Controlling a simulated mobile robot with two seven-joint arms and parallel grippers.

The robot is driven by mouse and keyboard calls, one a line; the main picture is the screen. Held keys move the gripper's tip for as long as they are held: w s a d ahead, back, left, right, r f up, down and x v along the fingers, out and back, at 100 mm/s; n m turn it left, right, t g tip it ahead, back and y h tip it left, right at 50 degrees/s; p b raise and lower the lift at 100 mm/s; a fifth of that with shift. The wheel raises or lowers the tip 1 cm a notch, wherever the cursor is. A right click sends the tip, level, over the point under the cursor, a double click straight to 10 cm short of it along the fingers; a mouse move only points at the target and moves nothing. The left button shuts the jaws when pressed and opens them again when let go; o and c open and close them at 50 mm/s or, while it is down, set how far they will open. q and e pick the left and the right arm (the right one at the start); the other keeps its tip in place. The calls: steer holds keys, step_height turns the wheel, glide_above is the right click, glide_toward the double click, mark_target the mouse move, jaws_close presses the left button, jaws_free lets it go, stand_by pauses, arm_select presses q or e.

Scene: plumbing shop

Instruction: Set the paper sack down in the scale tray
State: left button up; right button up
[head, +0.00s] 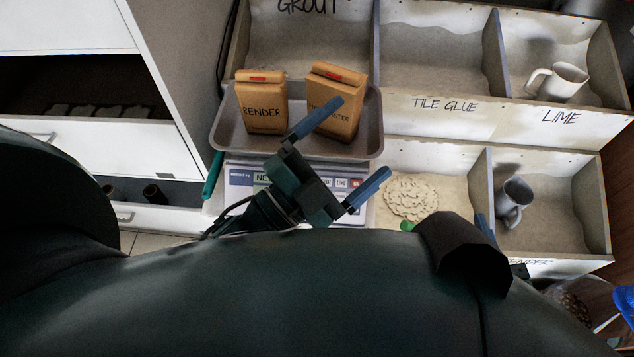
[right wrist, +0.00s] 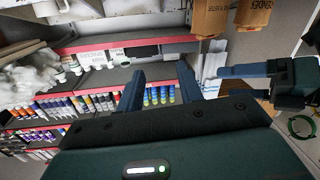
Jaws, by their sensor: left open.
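Two brown paper sacks stand side by side in the grey metal scale tray (head: 226,137). The left one, labelled RENDER (head: 262,106), is upright. The right one, its label partly hidden and ending in "STER" (head: 347,123), leans slightly. Both also show at the top of the right wrist view (right wrist: 252,14) (right wrist: 210,20). My left gripper (head: 360,139) is open and empty in front of the tray. Its upper finger overlaps the right sack in the picture; contact cannot be told. My right gripper (right wrist: 160,85) is open with nothing between its fingers; in the head view it is mostly hidden.
The scale's display panel (head: 240,178) lies below the tray, partly covered by my left gripper. Divided wooden bins labelled GROUT, TILE GLUE (head: 444,104) and LIME stand right and behind. White drawers (head: 75,140) stand left.

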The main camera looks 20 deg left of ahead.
arm_select(q)
steer(key=s+a+f+n+g+y, duration=0.1)
steer(key=f+n+y, duration=0.4)
steer(key=n, duration=0.5)
step_height(320, 180, down, 2)
steer(key=s+a, duration=0.1)
steer(key=a, duration=0.1)
steer(key=shift+s+a+f+g, duration=0.25)
steer(key=shift+s+a+g, duration=0.05)
steer(key=shift+s+g, duration=0.1)
